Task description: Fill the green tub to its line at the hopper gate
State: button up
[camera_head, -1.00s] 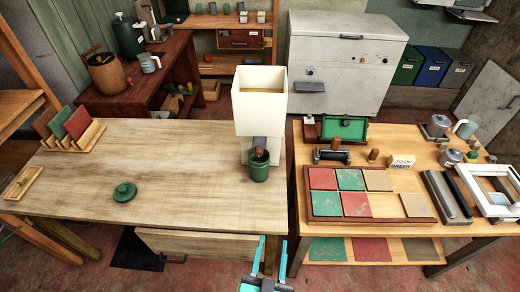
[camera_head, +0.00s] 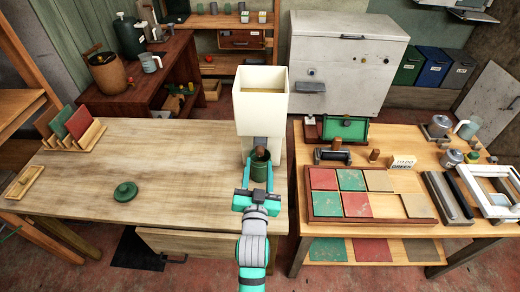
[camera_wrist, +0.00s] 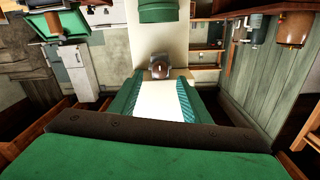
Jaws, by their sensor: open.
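The green tub (camera_head: 260,170) stands on the pale bench at the foot of the cream hopper (camera_head: 261,115), below its gate with a brown knob (camera_head: 260,152). My gripper (camera_head: 257,174) is open, its teal fingers appearing on either side of the tub in the head view. In the wrist view, which looks upside down, a green body that seems to be the tub (camera_wrist: 158,11) shows at the top edge, past the fingers. The gate knob (camera_wrist: 160,68) shows below it there. I cannot tell whether the fingers touch the tub. Its fill line and contents are hidden.
A green lid (camera_head: 125,192) lies on the bench (camera_head: 190,160) at left. A wooden rack (camera_head: 75,137) of coloured panels stands at the back left. A second table (camera_head: 290,225) with tiles and tools is at right. The bench between lid and hopper is clear.

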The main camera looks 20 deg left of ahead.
aim_at(260, 155)
jog(key=x, duration=0.8)
grip_shut()
jog(key=shift+v, duration=0.9)
grip_release()
